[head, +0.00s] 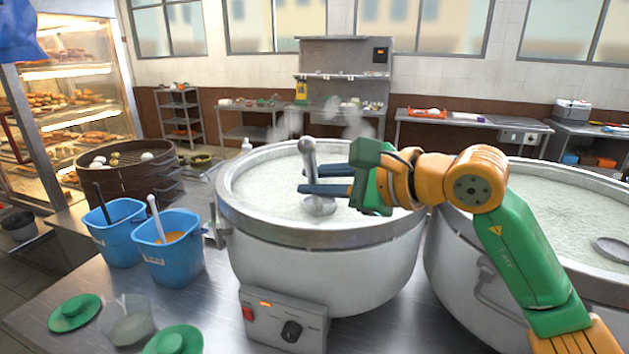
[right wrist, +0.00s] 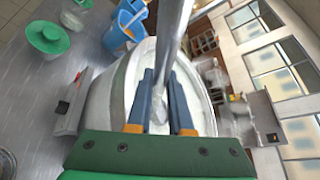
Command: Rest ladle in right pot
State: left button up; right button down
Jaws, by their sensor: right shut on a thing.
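A metal ladle (head: 308,150) with a rounded handle end is over the left pot (head: 325,240). Its bowl (head: 319,207) is at the congee surface; I cannot tell whether it touches. My right gripper (head: 304,181) reaches in from the right, its blue fingers shut on the ladle. In the right wrist view the handle (right wrist: 174,40) passes between the fingers (right wrist: 165,78). The right pot (head: 440,245) stands beside the left one, partly hidden behind my right arm, and is full of pale congee (head: 560,210). My left gripper is not in view.
A grey round utensil (head: 612,248) lies in the right pot near its right side. Blue buckets (head: 175,258) stand left of the left pot, near a bamboo steamer (head: 125,180). Green lids (head: 75,312) and a clear container (head: 127,322) are on the steel counter at front left.

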jog(key=shift+f, duration=0.25)
dwell(0.3)
jog(key=c, duration=0.7)
grip_release()
jog(key=shift+c, duration=0.2)
jog(key=shift+s+d+b, duration=0.1)
jog(key=shift+b, duration=0.2)
jog(key=b+v, duration=0.2)
jog(key=v, duration=0.5)
jog(key=shift+b, duration=0.3)
